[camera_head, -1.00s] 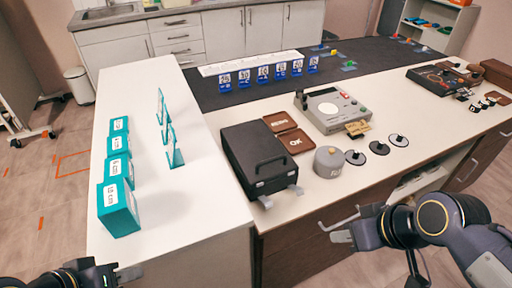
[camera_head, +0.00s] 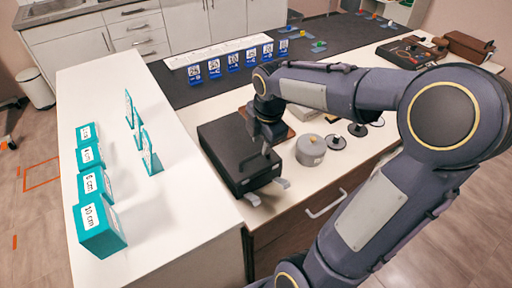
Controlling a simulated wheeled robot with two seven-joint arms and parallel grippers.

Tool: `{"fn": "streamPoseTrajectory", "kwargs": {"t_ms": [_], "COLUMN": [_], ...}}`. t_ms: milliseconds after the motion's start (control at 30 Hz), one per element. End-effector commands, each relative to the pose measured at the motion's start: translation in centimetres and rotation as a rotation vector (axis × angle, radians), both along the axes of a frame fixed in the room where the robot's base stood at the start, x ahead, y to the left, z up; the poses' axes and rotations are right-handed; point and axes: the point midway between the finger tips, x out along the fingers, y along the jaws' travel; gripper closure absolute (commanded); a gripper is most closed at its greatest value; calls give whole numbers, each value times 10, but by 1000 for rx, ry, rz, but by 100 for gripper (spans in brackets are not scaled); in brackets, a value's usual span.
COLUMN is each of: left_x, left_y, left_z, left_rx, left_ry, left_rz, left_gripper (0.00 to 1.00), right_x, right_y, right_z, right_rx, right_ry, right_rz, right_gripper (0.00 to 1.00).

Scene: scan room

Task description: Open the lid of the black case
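The black case (camera_head: 222,143) lies on the white counter near its front edge, with its lid down. Two grey latches (camera_head: 252,198) stick out from its front side. My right gripper (camera_head: 266,150) is over the right part of the case, pointing down at the lid near its handle. My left gripper is out of the view.
A grey round pot (camera_head: 310,151) stands just right of the case, with black discs (camera_head: 336,142) beyond it. Teal boxes (camera_head: 99,226) and teal panels (camera_head: 151,154) stand to the left. My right arm hides much of the counter's right side.

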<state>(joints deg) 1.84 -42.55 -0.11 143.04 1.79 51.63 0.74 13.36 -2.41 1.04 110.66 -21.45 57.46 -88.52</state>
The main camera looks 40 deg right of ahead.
Motion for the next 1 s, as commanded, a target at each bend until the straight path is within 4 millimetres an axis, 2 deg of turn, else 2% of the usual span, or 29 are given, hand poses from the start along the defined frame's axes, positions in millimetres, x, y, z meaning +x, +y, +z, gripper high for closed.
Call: {"fn": "streamPoseTrajectory", "kwargs": {"t_ms": [33, 200, 567, 833, 1000], "left_x": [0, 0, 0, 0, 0], "left_y": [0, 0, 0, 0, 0], "left_z": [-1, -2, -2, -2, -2], "left_rx": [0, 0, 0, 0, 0], "left_ry": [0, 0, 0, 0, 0], "left_rz": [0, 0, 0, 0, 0], "left_gripper": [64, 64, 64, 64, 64], "right_x": [1, 5, 7, 7, 7], "right_y": [0, 0, 0, 0, 0], "right_z": [-10, -30, -36, -36, -36], "right_rx": [2, 2, 1, 2, 2], "right_ry": [6, 3, -1, -1, -1], "right_rz": [0, -3, -3, -2, -2], "right_gripper": [68, 68, 68, 100, 100]}}
